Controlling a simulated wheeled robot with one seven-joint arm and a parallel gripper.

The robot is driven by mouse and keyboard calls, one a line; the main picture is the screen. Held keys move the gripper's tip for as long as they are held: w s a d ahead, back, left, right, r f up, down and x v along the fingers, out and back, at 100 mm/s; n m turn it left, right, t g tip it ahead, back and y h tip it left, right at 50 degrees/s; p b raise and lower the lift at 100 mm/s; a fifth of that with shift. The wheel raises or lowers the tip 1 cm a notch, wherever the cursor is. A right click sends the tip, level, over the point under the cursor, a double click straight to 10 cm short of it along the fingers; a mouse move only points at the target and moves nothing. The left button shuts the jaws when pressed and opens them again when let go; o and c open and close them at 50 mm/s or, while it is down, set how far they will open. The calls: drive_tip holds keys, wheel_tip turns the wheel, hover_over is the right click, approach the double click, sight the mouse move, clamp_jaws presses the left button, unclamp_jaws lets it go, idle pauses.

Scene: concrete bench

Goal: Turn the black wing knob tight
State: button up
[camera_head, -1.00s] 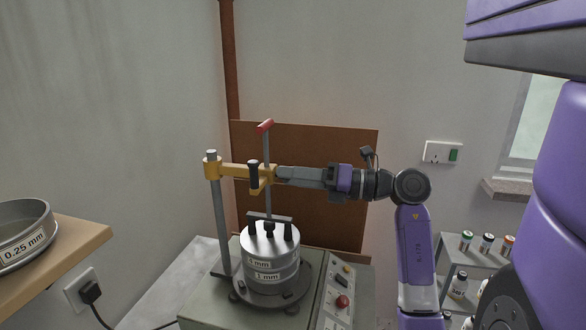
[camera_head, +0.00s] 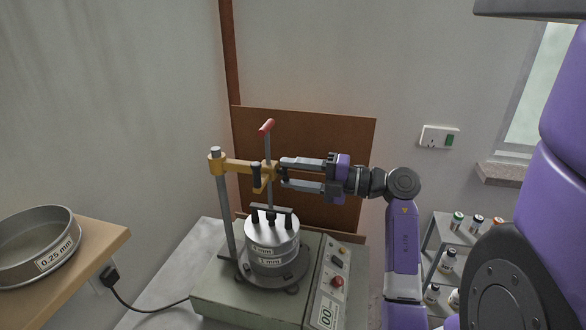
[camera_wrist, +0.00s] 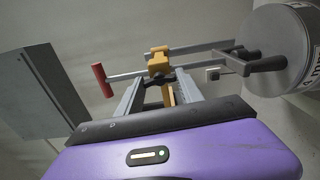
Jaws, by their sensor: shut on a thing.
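The black wing knob (camera_wrist: 155,79) sits on the yellow clamp arm (camera_head: 237,166), between the two grey fingers of my gripper (camera_head: 284,172) (camera_wrist: 161,76). My gripper is shut on the knob's wings, coming in from the right, with one finger above the other in the head view. The fingers hide part of the knob there. A rod with a red handle (camera_head: 267,125) passes up through the clamp; the handle also shows in the wrist view (camera_wrist: 102,80). Below stands a silver sieve stack (camera_head: 272,229) with a black crossbar (camera_head: 272,209) on top.
The clamp arm hangs from a grey post (camera_head: 222,205) on a green machine with a control panel (camera_head: 334,275). A sieve marked 0.25 mm (camera_head: 40,245) stands on a wooden shelf at left. Small bottles (camera_head: 457,220) stand on a rack at right.

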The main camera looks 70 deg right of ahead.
drive_tip(key=shift+m, duration=0.4)
drive_tip(key=o, duration=1.4)
drive_tip(key=shift+s, duration=0.1)
drive_tip(key=s, duration=0.2)
drive_tip(key=s+b, duration=0.1)
drive_tip(key=s, duration=0.2)
drive_tip(key=s+b, duration=0.1)
drive_tip(key=s, duration=0.1)
drive_tip(key=shift+s+d, duration=0.3)
